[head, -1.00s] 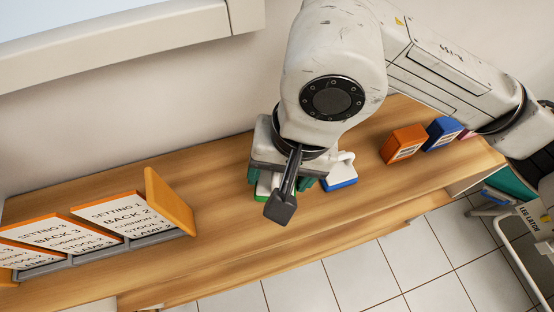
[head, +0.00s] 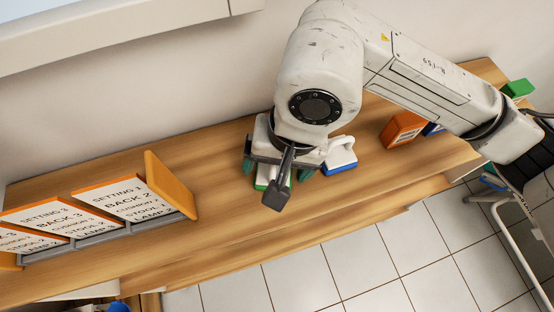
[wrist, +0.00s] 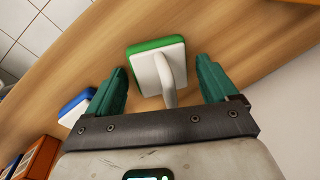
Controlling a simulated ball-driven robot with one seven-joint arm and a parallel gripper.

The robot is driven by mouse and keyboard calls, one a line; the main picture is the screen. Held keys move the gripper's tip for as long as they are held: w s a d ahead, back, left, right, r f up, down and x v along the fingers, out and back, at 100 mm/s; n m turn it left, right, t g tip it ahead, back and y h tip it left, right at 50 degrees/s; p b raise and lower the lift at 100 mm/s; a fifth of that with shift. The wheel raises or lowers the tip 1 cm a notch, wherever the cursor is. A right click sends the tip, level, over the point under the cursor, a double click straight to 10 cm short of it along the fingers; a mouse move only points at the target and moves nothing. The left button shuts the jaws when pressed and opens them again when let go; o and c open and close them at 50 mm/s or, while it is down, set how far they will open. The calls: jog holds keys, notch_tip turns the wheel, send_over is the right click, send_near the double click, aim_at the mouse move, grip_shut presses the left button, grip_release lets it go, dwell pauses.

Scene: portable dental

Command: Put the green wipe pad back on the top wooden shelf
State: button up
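The green wipe pad (head: 263,181) lies on the wooden top (head: 215,180), mostly hidden under my gripper (head: 277,173) in the head view. In the wrist view the pad (wrist: 150,48) shows its green edge, white body and white handle. My gripper (wrist: 162,68) is open, with one teal finger on each side of the handle. Gaps show between the handle and both fingers, so it is not clamped. I cannot tell how far above the wood the fingertips are, or which wooden surface counts as the top shelf.
A blue-edged wipe pad (head: 341,158) lies close at the right. An orange box (head: 401,129) and a partly hidden blue box (head: 433,129) stand farther right. A card rack (head: 120,228) stands at the left. The wall runs behind; a lower wooden ledge (head: 235,262) runs along the front.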

aim_at(290, 172)
jog(key=shift+o, duration=0.5)
jog(key=shift+r+p, duration=0.2)
jog(key=shift+p, duration=0.1)
notch_tip(290, 172, up, 12)
jog(key=d+b, duration=0.1)
jog(key=d, duration=0.1)
jog(key=shift+s+d+f+b, duration=0.15)
jog(key=shift+f+b, duration=0.05)
jog(key=shift+b, duration=0.1)
